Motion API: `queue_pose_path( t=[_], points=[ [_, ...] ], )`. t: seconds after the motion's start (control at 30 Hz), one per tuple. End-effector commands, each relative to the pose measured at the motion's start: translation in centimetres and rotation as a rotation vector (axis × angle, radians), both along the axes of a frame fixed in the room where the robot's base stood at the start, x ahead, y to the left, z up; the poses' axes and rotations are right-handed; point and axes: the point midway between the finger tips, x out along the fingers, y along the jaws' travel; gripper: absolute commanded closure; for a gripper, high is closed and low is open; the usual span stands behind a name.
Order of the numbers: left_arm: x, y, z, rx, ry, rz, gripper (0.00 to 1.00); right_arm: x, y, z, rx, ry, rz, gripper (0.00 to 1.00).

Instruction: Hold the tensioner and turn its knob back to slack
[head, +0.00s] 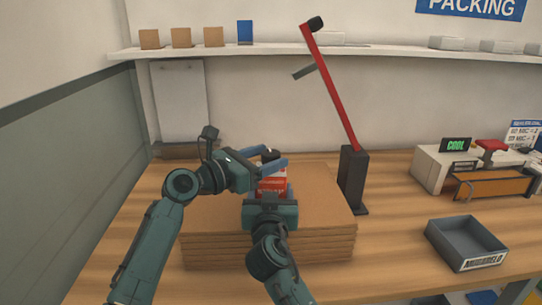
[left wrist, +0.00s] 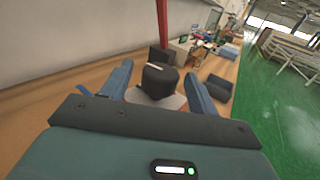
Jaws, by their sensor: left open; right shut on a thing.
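The tensioner (head: 272,184) has a red and white body and stands on the brown stack of flat sheets in the head view. My right gripper (head: 273,190) is shut on its body from the near side. Its dark knob (left wrist: 160,82) with a pale line on top shows in the left wrist view, above a grey disc. My left gripper (head: 273,157) reaches in from the left at knob height. Its blue fingers are open, one on each side of the knob, with visible gaps in the left wrist view. Much of the tensioner is hidden behind my grippers.
A red lever (head: 330,88) on a dark post (head: 353,178) stands right of the brown stack (head: 325,215). A dark tray (head: 465,243) and a pale machine (head: 430,167) are farther right on the wooden table. A shelf (head: 390,53) with small boxes runs along the wall.

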Motion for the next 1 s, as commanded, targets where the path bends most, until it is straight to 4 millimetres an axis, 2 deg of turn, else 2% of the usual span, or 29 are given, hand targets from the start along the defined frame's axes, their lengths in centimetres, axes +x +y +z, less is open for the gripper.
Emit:
queue_pose_path(
  t=[0.2, 0.47, 1.0],
  points=[
    [0.84, -1.31, 0.02, 0.002, -0.001, -0.001, 0.40, 0.01, 0.06, 0.39, 0.000, -0.008, 0.002, 0.85],
    [0.89, -1.38, 0.04, 0.002, -0.002, 0.000, 0.40, 0.01, 0.06, 0.40, 0.001, -0.008, 0.002, 0.85],
    [0.90, -1.32, 0.02, 0.002, -0.001, 0.001, 0.83, 0.00, 0.05, 0.40, 0.001, -0.008, 0.002, 0.85]
  ],
)
